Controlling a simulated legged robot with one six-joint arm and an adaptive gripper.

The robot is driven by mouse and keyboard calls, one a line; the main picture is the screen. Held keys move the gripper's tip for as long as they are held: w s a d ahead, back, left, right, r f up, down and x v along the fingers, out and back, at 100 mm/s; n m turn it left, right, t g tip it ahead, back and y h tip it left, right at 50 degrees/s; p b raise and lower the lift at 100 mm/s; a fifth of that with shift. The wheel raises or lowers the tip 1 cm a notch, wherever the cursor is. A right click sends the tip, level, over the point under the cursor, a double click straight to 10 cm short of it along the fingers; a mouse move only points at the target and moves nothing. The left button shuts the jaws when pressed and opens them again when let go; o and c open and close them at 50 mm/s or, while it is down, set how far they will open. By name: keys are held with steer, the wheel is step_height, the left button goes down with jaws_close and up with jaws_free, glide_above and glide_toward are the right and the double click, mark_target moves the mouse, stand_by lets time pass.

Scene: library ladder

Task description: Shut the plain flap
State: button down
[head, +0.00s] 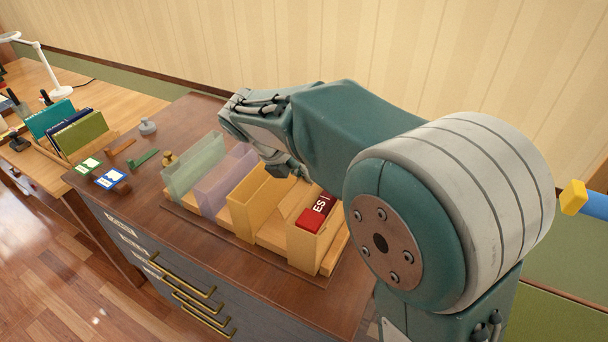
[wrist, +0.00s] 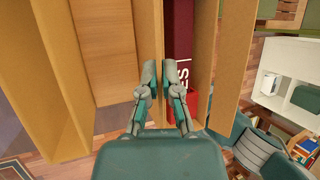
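I cannot tell which one the task means. A red book lettered "ES" (head: 316,212) sits between the tan flaps; it also shows in the wrist view (wrist: 181,45). My gripper (head: 290,170) is low over the tan flaps. In the wrist view its fingers (wrist: 166,72) are apart, at a tan panel edge (wrist: 148,30); contact is unclear.
The cabinet (head: 150,190) has brass-handled drawers. Small blue and green cards (head: 111,180), a brass knob (head: 168,158) and a grey weight (head: 147,127) lie left of the flaps. A desk with books and a lamp (head: 35,50) stands farther left.

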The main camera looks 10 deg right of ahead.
steer(key=shift+s+t+y, duration=0.1)
steer(key=shift+t+y, duration=0.2)
steer(key=shift+y, duration=0.1)
steer(key=shift+s+d+m+t+y, duration=0.2)
steer(key=shift+d+m+t+y, duration=0.15)
steer(key=shift+y, duration=0.35)
steer(key=shift+s+d+f+m+t+y, duration=0.1)
steer(key=shift+s+d+m+t+y, duration=0.15)
steer(key=shift+t+y, duration=0.6)
steer(key=shift+s+d+m+t+y, duration=0.1)
steer(key=shift+d+m+t+y, duration=0.15)
steer(key=shift+t+y, duration=0.6)
steer(key=shift+s+d+f+m+t+y, duration=0.1)
steer(key=shift+s+d+m+t+y, duration=0.25)
steer(key=shift+y, duration=0.85)
steer(key=shift+f+t+y, duration=0.15)
steer(key=shift+t+y, duration=0.45)
steer(key=shift+y, duration=0.1)
steer(key=c, duration=0.8)
jaws_free()
steer(key=shift+c, duration=0.2)
steer(key=shift+w, duration=0.1)
